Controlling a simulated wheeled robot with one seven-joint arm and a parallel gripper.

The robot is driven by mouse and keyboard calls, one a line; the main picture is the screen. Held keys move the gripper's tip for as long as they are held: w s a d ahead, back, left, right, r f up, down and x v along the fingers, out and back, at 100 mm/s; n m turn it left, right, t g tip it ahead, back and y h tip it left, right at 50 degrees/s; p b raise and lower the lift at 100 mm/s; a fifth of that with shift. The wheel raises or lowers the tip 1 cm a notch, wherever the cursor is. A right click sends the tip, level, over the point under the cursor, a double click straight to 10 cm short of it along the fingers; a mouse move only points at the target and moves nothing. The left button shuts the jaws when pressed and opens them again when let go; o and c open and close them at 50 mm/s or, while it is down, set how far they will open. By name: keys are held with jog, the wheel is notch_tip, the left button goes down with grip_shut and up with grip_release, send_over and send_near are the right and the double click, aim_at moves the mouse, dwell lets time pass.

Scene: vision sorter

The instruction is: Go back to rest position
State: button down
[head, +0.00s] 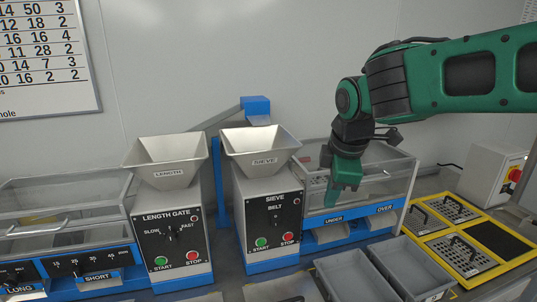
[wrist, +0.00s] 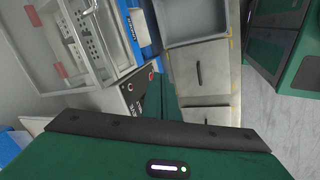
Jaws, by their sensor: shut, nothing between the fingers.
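My green arm reaches in from the right in the head view and bends down. My gripper (head: 342,188) hangs with its fingers pointing down, in front of the clear box of the sieve machine (head: 380,175). The fingers are together and hold nothing. In the wrist view, my green gripper body fills the bottom and part of the closed fingers (wrist: 163,98) shows above the dark bar. The sieve hopper (head: 261,150) stands to the left of my gripper.
The length gate machine (head: 168,225) with its hopper stands further left. Grey bins (head: 355,275) sit in front of the under and over chutes. A yellow-edged rack with lidded compartments (head: 462,255) lies at the right. A control box with a red knob (head: 490,175) stands behind it.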

jog(key=s+d+f+m+g+h, duration=0.1)
jog(key=s+d+f+m, duration=0.1)
jog(key=s+d+m, duration=0.55)
jog(key=s+d+f+m+g, duration=0.1)
jog(key=s+d+f+m, duration=0.25)
jog(key=d, duration=0.75)
jog(key=s+d+f+m+g, duration=0.1)
jog(key=s+d+f+m, duration=0.1)
jog(key=s+m, duration=0.3)
jog(key=s+d+f+m+y, duration=0.1)
jog(key=s+d+m, duration=0.3)
jog(key=s, duration=0.5)
jog(key=f+m, duration=0.1)
jog(key=m, duration=0.1)
jog(key=shift+d+f+m+g, duration=0.15)
jog(key=shift+m+g, duration=0.15)
jog(key=shift+g, duration=0.1)
jog(key=shift+w, duration=0.1)
jog(key=shift+w+f, duration=0.25)
jog(key=shift+w, duration=0.35)
